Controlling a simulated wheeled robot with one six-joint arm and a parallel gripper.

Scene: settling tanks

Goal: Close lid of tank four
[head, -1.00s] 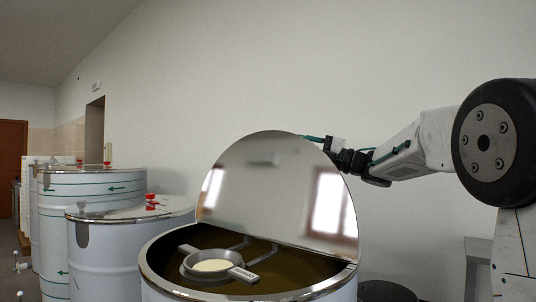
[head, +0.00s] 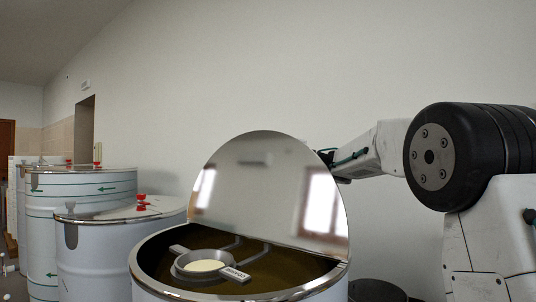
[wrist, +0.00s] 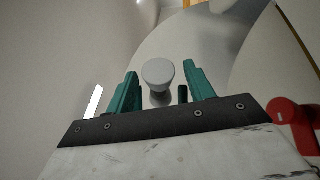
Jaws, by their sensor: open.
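The near tank (head: 150,279) stands with its half lid (head: 270,180) raised steeply, its mirror-like underside facing me. In the wrist view a grey knob (wrist: 158,72) sits between the teal fingers of my gripper (wrist: 161,84). The fingers are open, one on each side of the knob, with gaps showing. The pale surface of the lid (wrist: 195,45) seems to lie beyond the knob. In the head view my gripper is mostly hidden behind the lid's upper right edge. No tank number is readable.
A shallow round dish (head: 205,265) on a bracket sits in the tank opening. Closed tanks (head: 115,240) with red fittings (head: 142,202) stand to the left. A dark round object (head: 378,291) is low at right. A red part (wrist: 293,118) shows at the wrist view's right.

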